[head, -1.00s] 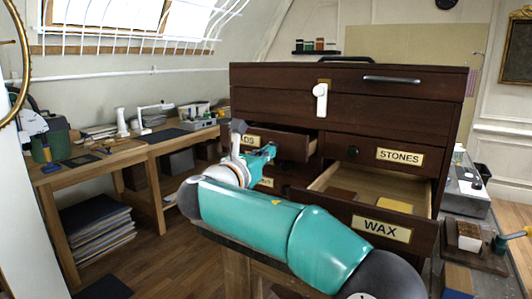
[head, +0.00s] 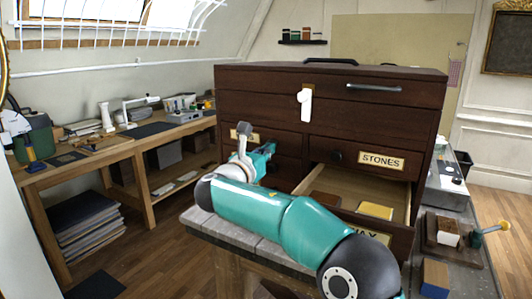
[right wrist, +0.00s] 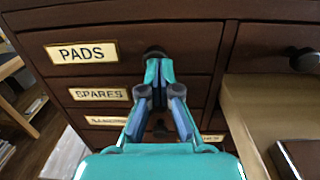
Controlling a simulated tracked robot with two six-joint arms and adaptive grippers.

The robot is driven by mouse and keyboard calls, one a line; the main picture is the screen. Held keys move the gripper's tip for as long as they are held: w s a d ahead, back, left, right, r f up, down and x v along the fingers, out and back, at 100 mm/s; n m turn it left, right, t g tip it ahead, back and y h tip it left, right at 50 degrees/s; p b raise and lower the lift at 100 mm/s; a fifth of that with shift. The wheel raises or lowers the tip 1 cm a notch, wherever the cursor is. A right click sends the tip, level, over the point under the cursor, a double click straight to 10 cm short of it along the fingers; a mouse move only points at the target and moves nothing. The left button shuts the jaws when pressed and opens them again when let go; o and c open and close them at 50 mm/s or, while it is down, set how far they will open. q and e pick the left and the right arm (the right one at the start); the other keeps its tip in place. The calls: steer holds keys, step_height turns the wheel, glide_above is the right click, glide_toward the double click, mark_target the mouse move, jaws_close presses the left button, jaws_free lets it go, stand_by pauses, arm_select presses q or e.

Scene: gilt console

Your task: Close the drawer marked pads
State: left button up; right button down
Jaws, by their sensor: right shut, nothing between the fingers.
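The dark wooden chest (head: 400,105) stands ahead. The pads drawer (right wrist: 110,75) is at the upper left in the right wrist view, with a brass PADS label and a dark round knob (right wrist: 154,52). Its front looks flush, or nearly so, with the chest face. In the head view its front (head: 285,140) is partly hidden by my right arm. My right gripper (right wrist: 160,66) is shut and empty, its fingertips at the knob, seemingly touching it. It also shows in the head view (head: 268,150). My left gripper is not in view.
The wax drawer (head: 398,232) stands open at the lower right, with a yellow block (head: 376,210) inside. The stones drawer (head: 382,160) above it is shut. The spares drawer (right wrist: 110,96) is below pads. A workbench (head: 140,145) stands at the left.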

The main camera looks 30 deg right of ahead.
steer(key=b+v, duration=0.2)
steer(key=v, duration=1.1)
steer(key=shift+a, duration=0.25)
